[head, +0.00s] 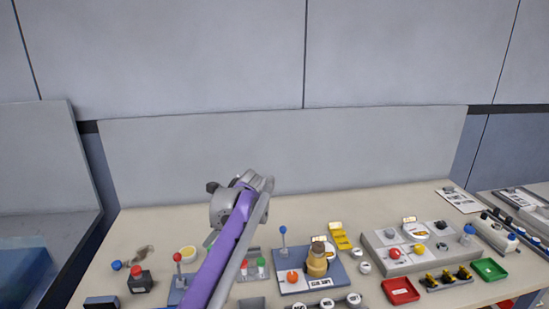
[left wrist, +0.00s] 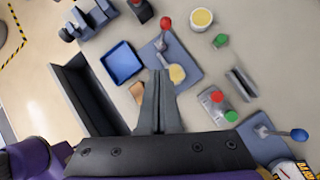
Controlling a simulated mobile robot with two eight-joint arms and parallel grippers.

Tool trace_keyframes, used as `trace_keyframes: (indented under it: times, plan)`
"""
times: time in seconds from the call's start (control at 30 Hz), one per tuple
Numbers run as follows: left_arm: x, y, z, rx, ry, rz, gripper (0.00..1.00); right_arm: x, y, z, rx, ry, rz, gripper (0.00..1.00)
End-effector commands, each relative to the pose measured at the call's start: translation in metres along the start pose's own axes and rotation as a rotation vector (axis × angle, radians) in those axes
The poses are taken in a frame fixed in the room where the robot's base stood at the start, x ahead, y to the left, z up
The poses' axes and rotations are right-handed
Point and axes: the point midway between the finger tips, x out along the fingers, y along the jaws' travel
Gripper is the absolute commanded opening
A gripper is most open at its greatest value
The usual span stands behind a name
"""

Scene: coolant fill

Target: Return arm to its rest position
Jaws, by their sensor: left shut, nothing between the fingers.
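My left arm (head: 222,260), purple and grey, rises from the bottom edge in the head view and reaches over the workbench (head: 160,221). Its raised grey joint stands in front of the back panel. In the left wrist view my left gripper (left wrist: 160,76) points down over the bench with its two dark fingers together and nothing between them. The fingertips appear just in front of a blue-grey plate with a red-knobbed lever (left wrist: 165,24) and a pale yellow disc (left wrist: 177,73). I cannot tell the height above it. My right gripper is in neither view.
A blue tray (left wrist: 122,63) and a dark open bin (left wrist: 88,95) lie left of the fingers. To the right are a red-and-green button box (left wrist: 216,105) and a blue-knobbed lever (head: 283,230). A control panel (head: 375,248) and a red tray (head: 400,290) stand farther right. Bare bench lies at the back.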

Motion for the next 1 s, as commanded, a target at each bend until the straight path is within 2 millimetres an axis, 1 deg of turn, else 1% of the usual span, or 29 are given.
trace_keyframes:
  times: [0.03,0.17,0.2,0.37,0.5,0.57,0.6,0.7,0.83,0.9,1.0]
  plan:
    - [-0.001,0.015,-0.003,-0.081,0.026,-0.02,0.0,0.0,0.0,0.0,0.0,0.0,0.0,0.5]
    - [-0.001,0.057,-0.021,-0.368,0.124,-0.078,0.0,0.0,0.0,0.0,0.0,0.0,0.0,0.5]
    - [0.0,0.07,-0.028,-0.463,0.158,-0.093,0.0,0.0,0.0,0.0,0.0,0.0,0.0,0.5]
    - [0.008,0.125,-0.064,-0.843,0.309,-0.126,0.0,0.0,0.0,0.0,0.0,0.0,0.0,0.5]
    - [0.021,0.173,-0.103,-1.179,0.457,-0.121,0.0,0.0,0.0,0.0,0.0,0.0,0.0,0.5]
    - [0.028,0.193,-0.122,-1.324,0.523,-0.108,0.0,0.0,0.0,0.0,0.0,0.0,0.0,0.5]
    - [0.033,0.205,-0.135,-1.417,0.567,-0.097,0.0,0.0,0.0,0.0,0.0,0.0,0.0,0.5]
    - [0.046,0.232,-0.164,-1.628,0.67,-0.059,0.0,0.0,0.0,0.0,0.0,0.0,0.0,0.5]
    - [0.061,0.255,-0.193,-1.828,0.773,-0.008,0.0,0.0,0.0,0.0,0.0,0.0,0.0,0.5]
    - [0.066,0.262,-0.202,-1.896,0.808,0.012,0.0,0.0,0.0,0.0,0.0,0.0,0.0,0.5]
    - [0.07,0.267,-0.209,-1.949,0.835,0.031,0.0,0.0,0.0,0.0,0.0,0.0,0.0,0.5]
